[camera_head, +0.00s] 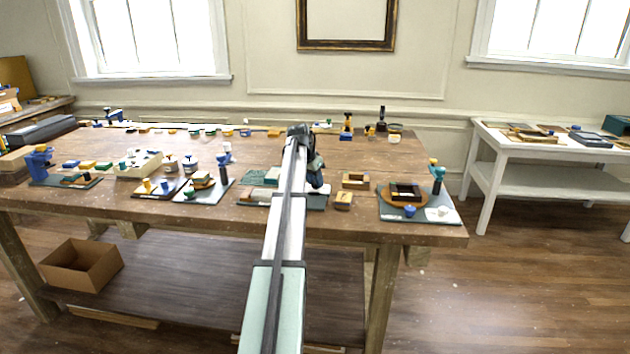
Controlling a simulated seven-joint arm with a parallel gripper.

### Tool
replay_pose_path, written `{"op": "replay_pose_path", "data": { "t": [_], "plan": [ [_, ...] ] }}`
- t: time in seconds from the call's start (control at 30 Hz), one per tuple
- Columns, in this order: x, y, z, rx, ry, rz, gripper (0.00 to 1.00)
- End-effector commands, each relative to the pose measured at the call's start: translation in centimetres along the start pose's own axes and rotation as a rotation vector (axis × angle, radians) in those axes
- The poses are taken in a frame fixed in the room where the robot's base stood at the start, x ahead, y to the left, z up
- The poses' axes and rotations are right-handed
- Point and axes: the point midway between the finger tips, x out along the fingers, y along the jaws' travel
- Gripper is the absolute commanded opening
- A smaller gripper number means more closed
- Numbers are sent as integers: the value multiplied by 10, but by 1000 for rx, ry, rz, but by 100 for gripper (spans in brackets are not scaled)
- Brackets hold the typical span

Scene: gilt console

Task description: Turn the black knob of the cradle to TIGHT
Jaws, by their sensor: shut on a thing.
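My gripper (316,189) points down over the right part of a dark board (255,201) near the front of the wooden bench. It is shut, apparently on the black knob, which is hidden by the jaws and too small to make out. A grey-green and reddish block-like piece, likely part of the cradle (271,177), stands on this board just left of my arm. My arm covers the middle of the board. No TIGHT marking is readable, so the knob's angle cannot be told.
Right of my gripper are small wooden blocks (355,181) and a dark board (450,216) with a round wooden piece and a teal post. Left is another board (212,196) with a blue-topped post. Bottles (382,117) and small items line the bench's back.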

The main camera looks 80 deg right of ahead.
Motion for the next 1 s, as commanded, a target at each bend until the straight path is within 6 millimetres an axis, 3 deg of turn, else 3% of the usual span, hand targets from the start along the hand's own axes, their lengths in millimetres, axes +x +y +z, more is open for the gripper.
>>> {"op": "replay_pose_path", "data": {
  "t": [0.5,1.0],
  "plan": [
    [0,-4,-2,362,0,150,4],
    [0,-4,-1,467,-1,193,4]
  ]
}}
